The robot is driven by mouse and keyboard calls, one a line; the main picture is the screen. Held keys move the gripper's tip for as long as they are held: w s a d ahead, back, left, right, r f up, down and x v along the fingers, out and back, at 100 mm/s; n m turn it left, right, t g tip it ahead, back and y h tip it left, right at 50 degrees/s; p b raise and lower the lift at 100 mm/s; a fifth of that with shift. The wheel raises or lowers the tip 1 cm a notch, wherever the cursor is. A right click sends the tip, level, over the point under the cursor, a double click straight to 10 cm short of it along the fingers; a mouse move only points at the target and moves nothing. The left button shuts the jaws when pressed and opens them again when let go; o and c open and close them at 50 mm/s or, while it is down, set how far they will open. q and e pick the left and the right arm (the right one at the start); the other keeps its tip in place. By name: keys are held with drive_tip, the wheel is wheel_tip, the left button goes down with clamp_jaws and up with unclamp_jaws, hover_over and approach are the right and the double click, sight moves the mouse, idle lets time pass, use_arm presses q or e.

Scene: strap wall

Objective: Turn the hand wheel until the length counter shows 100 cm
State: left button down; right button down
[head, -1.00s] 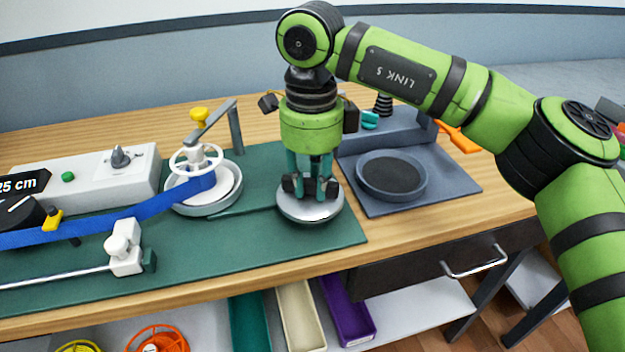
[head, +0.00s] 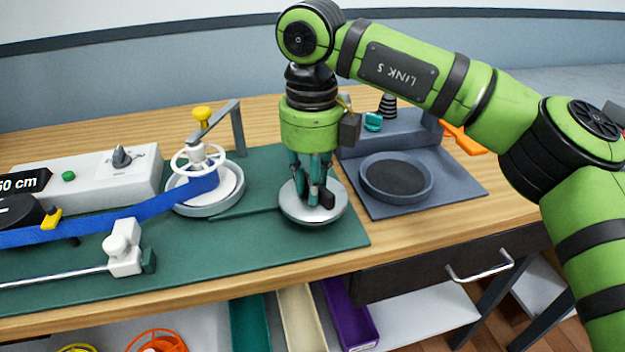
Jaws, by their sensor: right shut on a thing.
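The hand wheel (head: 298,209), a silver disc at the right end of the green mat, lies under my right gripper (head: 317,192). That gripper points straight down and is shut on the hand wheel's grip, which its fingers mostly hide. The length counter (head: 22,183) at the left edge has a black display whose visible part reads 50 cm; its left end is cut off. A blue strap (head: 130,215) runs from the left edge to a reel (head: 208,205) topped by a white spoked wheel. My left gripper is not in view.
A white clamp block (head: 124,250) on a rod sits at the mat's front. A grey arm with a yellow knob (head: 202,113) stands over the reel. A dark round dish (head: 396,178) is right of the mat. A drawer handle (head: 480,265) juts out below.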

idle(0.4)
drive_tip(key=c, duration=1)
unclamp_jaws()
drive_tip(key=shift+c, duration=0.2)
drive_tip(key=shift+r, duration=0.1)
wheel_tip(320, 180, up, 12)
